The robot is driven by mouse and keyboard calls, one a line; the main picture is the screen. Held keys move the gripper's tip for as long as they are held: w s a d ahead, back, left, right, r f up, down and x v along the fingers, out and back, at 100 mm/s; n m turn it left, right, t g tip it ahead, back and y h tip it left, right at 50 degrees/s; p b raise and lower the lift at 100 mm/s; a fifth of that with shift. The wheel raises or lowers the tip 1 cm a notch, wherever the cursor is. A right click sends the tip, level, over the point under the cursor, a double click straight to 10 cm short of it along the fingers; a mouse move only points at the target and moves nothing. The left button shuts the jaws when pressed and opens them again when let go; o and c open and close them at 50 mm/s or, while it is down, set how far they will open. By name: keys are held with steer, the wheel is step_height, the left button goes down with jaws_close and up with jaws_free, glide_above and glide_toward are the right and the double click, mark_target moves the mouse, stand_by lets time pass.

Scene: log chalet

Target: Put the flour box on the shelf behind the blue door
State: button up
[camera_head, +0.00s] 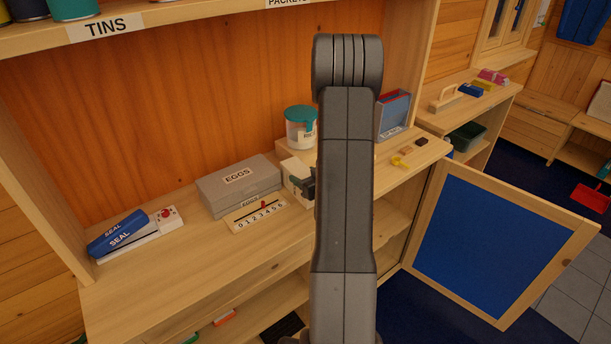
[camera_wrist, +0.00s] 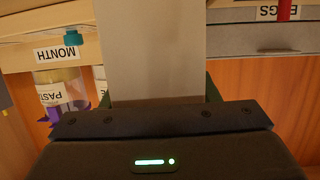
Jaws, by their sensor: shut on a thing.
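A plain off-white box (camera_head: 296,168), likely the flour box though no label shows, is near the counter's middle, just right of the grey eggs box. My arm hides much of it in the head view. My gripper (camera_head: 307,188) is shut on it, and in the wrist view the pale box (camera_wrist: 155,45) stands between the fingers. I cannot tell whether it touches the counter. The blue door (camera_head: 490,240) stands wide open at the right, in a pale wood frame. Part of the cupboard shelf (camera_head: 393,216) shows beside it; my arm hides the rest.
The grey eggs box (camera_head: 238,185), number board (camera_head: 258,213) and blue sealer (camera_head: 122,233) stand left on the counter. A teal-lidded jar (camera_head: 300,128) and blue-grey holder (camera_head: 393,115) stand behind. Small items (camera_head: 402,161) lie right. The open door juts out over the floor.

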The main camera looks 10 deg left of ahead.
steer(key=shift+f+b, duration=0.1)
steer(key=shift+b, duration=0.2)
steer(key=o, duration=1.5)
